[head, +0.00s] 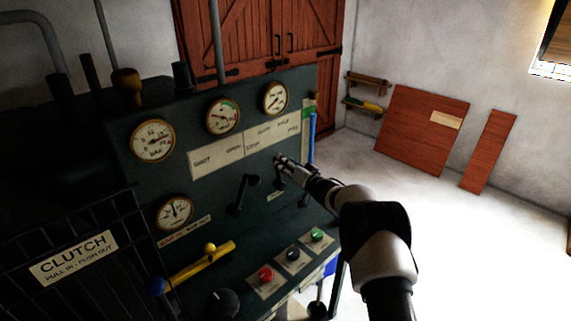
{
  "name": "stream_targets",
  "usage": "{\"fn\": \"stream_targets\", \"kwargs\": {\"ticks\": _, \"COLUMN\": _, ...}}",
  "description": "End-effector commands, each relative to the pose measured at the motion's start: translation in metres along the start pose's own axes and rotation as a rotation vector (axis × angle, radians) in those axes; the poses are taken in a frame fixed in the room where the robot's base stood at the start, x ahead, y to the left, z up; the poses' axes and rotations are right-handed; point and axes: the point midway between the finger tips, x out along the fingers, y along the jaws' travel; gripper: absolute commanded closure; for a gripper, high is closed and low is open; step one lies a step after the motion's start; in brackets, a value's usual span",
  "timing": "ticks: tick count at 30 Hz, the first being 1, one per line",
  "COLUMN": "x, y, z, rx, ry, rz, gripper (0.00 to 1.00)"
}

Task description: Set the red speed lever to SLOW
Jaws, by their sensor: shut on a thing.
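My gripper (281,161) reaches in from the right to the dark green control panel (215,165). Its fingers are shut at the upper end of the right-hand lever (280,183), below the right label strip (272,133). The fingers hide the lever's knob, and no red shows on it. The lettering on that strip is too small to read surely. A second, black lever (241,193) stands just to the left, apart from my gripper, below the strip marked SHUT and OPEN (216,157).
Several round gauges sit on the panel. A yellow lever (203,264) sticks out at the lower left, near a CLUTCH sign (73,257). Red (265,274), black (293,254) and green (317,235) buttons lie below my gripper. A blue upright bar (312,138) stands at the panel's right edge.

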Motion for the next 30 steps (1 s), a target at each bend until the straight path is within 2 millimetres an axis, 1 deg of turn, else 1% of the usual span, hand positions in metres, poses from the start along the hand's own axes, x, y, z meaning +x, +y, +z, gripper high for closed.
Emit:
{"fn": "stream_targets", "kwargs": {"ticks": 3, "x": 0.000, "y": -0.001, "z": 0.001, "rx": 0.001, "ry": 0.000, "rz": -0.003, "gripper": 1.00}}
{"fn": "stream_targets", "kwargs": {"ticks": 4, "x": 0.000, "y": -0.001, "z": 0.001, "rx": 0.001, "ry": 0.000, "rz": -0.003, "gripper": 0.65}}
{"fn": "stream_targets", "kwargs": {"ticks": 12, "x": 0.000, "y": -0.001, "z": 0.001, "rx": 0.000, "ry": -0.001, "rz": -0.002, "gripper": 0.47}}
{"fn": "stream_targets", "kwargs": {"ticks": 23, "x": -0.001, "y": -0.001, "z": 0.001, "rx": 0.000, "ry": -0.001, "rz": -0.001, "gripper": 0.46}}
{"fn": "stream_targets", "kwargs": {"ticks": 26, "x": -0.007, "y": -0.001, "z": 0.000, "rx": 0.001, "ry": -0.001, "rz": -0.001, "gripper": 0.46}}
{"fn": "stream_targets", "kwargs": {"ticks": 30, "x": -0.024, "y": -0.001, "z": 0.000, "rx": 0.002, "ry": -0.001, "rz": 0.001, "gripper": 0.46}}
